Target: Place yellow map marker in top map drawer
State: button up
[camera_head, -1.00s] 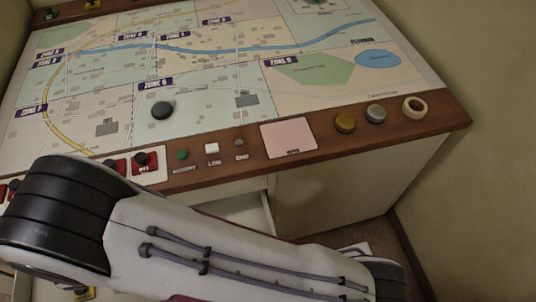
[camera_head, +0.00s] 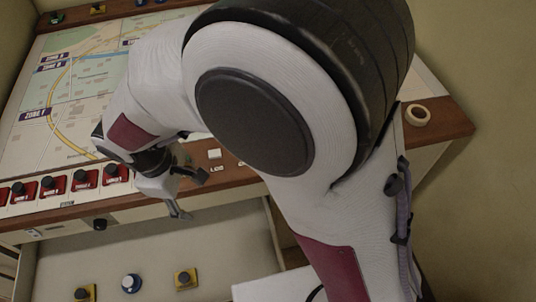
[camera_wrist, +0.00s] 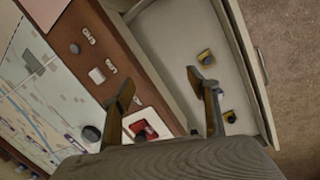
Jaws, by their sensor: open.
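The map drawer (camera_head: 130,245) stands open below the console front; it also shows in the wrist view (camera_wrist: 175,45). Inside lie a yellow piece with a dark knob (camera_head: 186,278), a second yellow piece (camera_head: 85,293) and a blue-and-white round piece (camera_head: 131,283). The two yellow pieces show in the wrist view (camera_wrist: 205,57) (camera_wrist: 229,116). A small yellow piece (camera_head: 97,9) sits at the console's far edge; I cannot tell which yellow piece is the marker. My gripper (camera_head: 188,196) is open and empty, over the console's front edge and the drawer's back.
Red switches with black knobs (camera_head: 84,180) line the console's front edge, beside a white button (camera_head: 214,154). A tape roll (camera_head: 418,115) sits at the right end. A dark round knob (camera_wrist: 91,132) stands on the map. Much of the drawer floor is bare.

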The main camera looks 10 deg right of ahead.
jog(key=d+r+m+y, duration=0.1)
jog(key=d+r+m, duration=0.3)
jog(key=d+r, duration=0.35)
jog(key=s+d+r+m+t, duration=0.2)
jog(key=s+d+r+m, duration=0.2)
jog(key=d, duration=0.5)
jog(key=s+d+r+m+t, duration=0.2)
jog(key=s+d+r+m, duration=0.3)
jog(key=d, duration=0.4)
jog(key=shift+s+r+m+y, duration=0.2)
jog(key=shift+s+m+y, duration=0.1)
jog(key=shift+s+m, duration=0.15)
